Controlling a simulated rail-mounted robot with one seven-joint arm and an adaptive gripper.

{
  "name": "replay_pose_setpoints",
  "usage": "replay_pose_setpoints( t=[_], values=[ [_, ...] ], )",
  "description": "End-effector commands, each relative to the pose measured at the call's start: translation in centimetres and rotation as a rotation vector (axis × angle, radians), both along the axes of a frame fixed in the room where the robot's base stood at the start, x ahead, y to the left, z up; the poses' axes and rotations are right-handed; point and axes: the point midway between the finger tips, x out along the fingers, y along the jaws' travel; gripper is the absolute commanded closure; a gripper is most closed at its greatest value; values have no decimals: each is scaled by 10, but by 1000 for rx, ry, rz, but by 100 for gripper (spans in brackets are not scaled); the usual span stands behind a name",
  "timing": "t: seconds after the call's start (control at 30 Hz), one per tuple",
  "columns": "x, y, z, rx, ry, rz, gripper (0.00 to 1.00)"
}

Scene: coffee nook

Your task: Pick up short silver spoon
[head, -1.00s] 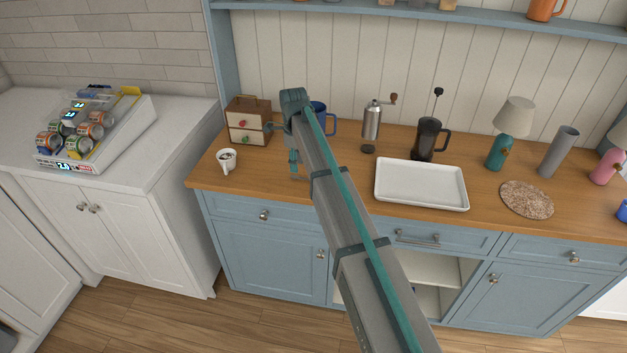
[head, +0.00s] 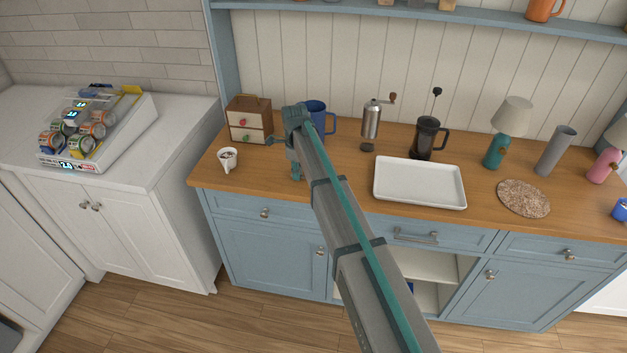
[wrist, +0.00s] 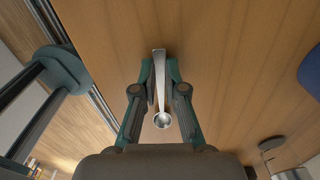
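The short silver spoon (wrist: 161,119) shows in the wrist view, its round bowl toward my palm and its flat handle pointing away. My gripper (wrist: 160,82) has its fingers drawn in close on both sides of the handle and appears shut on it, low over the wooden counter. In the head view my gripper (head: 296,177) is over the left part of the counter, and the spoon cannot be made out there.
A white tray (head: 420,183) lies to the right, with a grinder (head: 371,122) and French press (head: 426,139) behind.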

Motion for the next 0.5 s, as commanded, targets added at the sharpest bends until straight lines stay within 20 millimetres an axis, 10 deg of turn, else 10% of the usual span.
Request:
replay_pose_setpoints(
  t=[0.5],
  values=[
    [0, 0, 7, 0, 0, 0, 100]
  ],
)
